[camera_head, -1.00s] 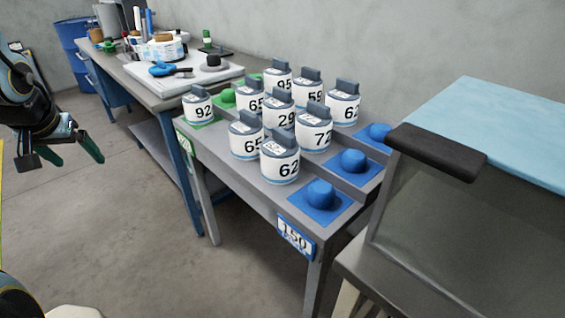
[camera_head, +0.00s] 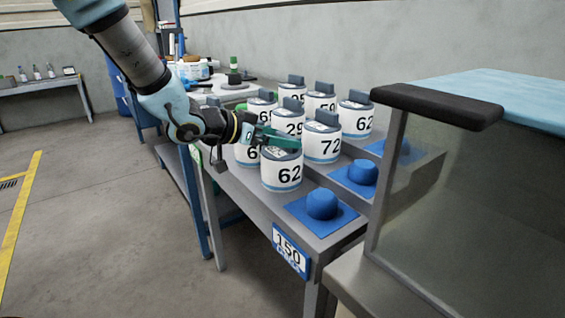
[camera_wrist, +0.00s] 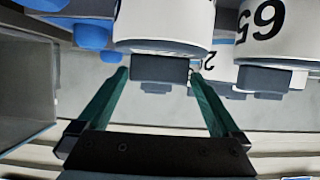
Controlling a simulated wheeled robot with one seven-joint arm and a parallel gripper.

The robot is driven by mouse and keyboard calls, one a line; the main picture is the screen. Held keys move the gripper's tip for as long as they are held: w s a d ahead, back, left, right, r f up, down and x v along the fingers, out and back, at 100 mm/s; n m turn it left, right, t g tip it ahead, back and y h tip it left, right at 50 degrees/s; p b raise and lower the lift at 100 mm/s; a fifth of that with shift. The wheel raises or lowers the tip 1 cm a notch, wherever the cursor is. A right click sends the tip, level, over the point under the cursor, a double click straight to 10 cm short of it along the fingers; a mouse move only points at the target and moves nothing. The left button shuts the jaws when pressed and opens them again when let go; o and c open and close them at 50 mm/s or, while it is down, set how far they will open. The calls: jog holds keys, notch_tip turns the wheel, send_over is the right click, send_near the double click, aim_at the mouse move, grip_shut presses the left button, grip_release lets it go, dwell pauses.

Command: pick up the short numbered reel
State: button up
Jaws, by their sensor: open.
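White numbered reels with dark grey top handles stand in rows on the stepped grey rack. The front reel marked 62 (camera_head: 282,174) is nearest; its handle is hidden behind my fingers in the head view. My gripper (camera_head: 280,140) is open at the top of this reel. In the wrist view my green fingers (camera_wrist: 159,74) stand apart on either side of a dark handle (camera_wrist: 160,70) of a white reel (camera_wrist: 165,22); I cannot tell whether they touch it. Reel 72 (camera_head: 322,145) stands right behind. A reel marked 65 (camera_wrist: 262,25) shows upside down in the wrist view.
Blue pegs (camera_head: 322,204) on blue pads stand at the rack's right end, by a sign reading 150 (camera_head: 289,250). A glass-sided cabinet with a black edge bar (camera_head: 435,104) stands close on the right. Other reels crowd around my gripper. The floor at left is clear.

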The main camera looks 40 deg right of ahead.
jog(key=x, duration=0.5)
jog(key=c, duration=1.2)
jog(key=shift+c, duration=0.2)
